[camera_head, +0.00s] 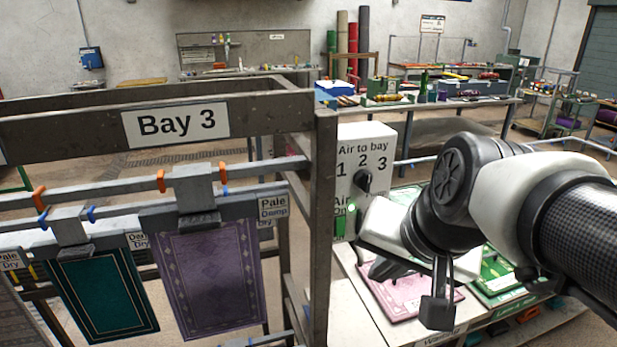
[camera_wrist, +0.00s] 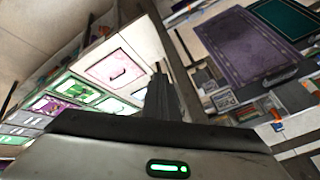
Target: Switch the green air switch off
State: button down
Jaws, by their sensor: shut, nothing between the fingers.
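The green air switch (camera_head: 340,226) is on the front of a pale control box (camera_head: 362,150), under the label "Air On". A small green light shines beside that label. My gripper's white hand is just right of the switch in the head view and covers part of the box's lower front. I cannot tell whether it touches the switch. In the wrist view the fingers of my gripper (camera_wrist: 161,88) are together, with nothing seen between them. The switch cannot be made out in the wrist view.
A black selector knob (camera_head: 362,181) marked 1, 2, 3 sits above the switch. The Bay 3 rack post (camera_head: 322,220) stands close on the left. A purple rug (camera_head: 212,280) and a teal rug (camera_head: 105,293) hang there. A pink rug (camera_head: 408,296) lies below my arm.

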jog(key=w+d+m+t+y+b, duration=0.1)
jog(key=w+m+t, duration=0.1)
jog(key=w+m, duration=0.8)
jog(key=shift+w, duration=0.15)
jog(key=shift+d+f, duration=0.1)
jog(key=shift+f, duration=0.1)
jog(key=b, duration=0.7)
send_near(340, 234)
notch_tip(340, 234, down, 4)
jog(key=shift+w+a+p, duration=0.25)
jog(key=shift+w+p, duration=0.1)
jog(key=shift+w, duration=0.6)
jog(key=shift+w+a+p, duration=0.2)
jog(key=shift+w+p, duration=0.1)
jog(key=shift+w, duration=0.6)
jog(key=shift+f, duration=0.1)
